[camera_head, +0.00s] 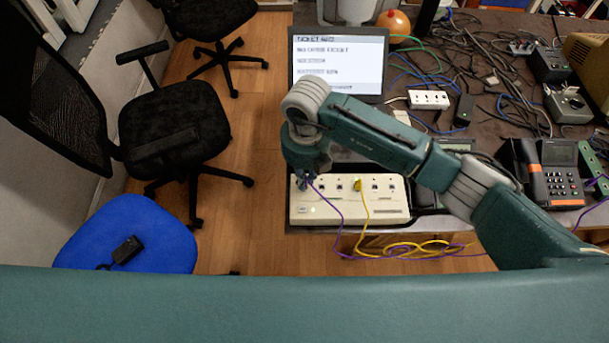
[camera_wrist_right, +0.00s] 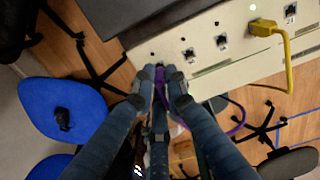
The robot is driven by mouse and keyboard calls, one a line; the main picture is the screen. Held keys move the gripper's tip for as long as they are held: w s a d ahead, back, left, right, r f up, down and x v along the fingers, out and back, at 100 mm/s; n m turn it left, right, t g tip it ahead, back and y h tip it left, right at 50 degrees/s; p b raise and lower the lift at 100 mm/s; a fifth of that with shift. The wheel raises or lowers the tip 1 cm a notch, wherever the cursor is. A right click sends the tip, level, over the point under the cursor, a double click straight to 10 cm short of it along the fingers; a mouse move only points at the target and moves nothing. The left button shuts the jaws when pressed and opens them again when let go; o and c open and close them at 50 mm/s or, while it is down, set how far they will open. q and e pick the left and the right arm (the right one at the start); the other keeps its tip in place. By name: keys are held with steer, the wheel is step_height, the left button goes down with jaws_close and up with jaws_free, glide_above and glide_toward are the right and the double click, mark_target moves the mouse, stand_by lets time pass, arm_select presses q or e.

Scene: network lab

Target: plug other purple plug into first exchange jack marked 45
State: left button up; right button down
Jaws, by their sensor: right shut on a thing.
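The exchange is a long cream box (camera_head: 330,212) with a row of jacks, at the table's front edge. A yellow plug (camera_head: 357,184) sits in one jack; it also shows in the right wrist view (camera_wrist_right: 263,27). My right gripper (camera_head: 303,181) is over the box's left end, fingers pointing down. In the right wrist view its fingers (camera_wrist_right: 161,78) are shut on a purple plug (camera_wrist_right: 159,76), close to the box face. The purple cable (camera_head: 328,202) trails from it. Whether the plug touches a jack is hidden by the fingers. The jack numbers are too small to read.
A laptop (camera_head: 338,63) stands behind the exchange. A desk phone (camera_head: 551,180), a white socket block (camera_head: 428,99) and tangled cables lie to the right. Yellow cable loops (camera_head: 400,249) hang below the table edge. A blue chair (camera_head: 150,235) and black chairs stand left.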

steer(key=shift+f+b, duration=0.7)
steer(key=shift+b, duration=0.05)
stand_by(1.2)
steer(key=c, duration=1.7)
jaws_free()
step_height(320, 180, up, 12)
steer(key=shift+s+d+r, duration=0.1)
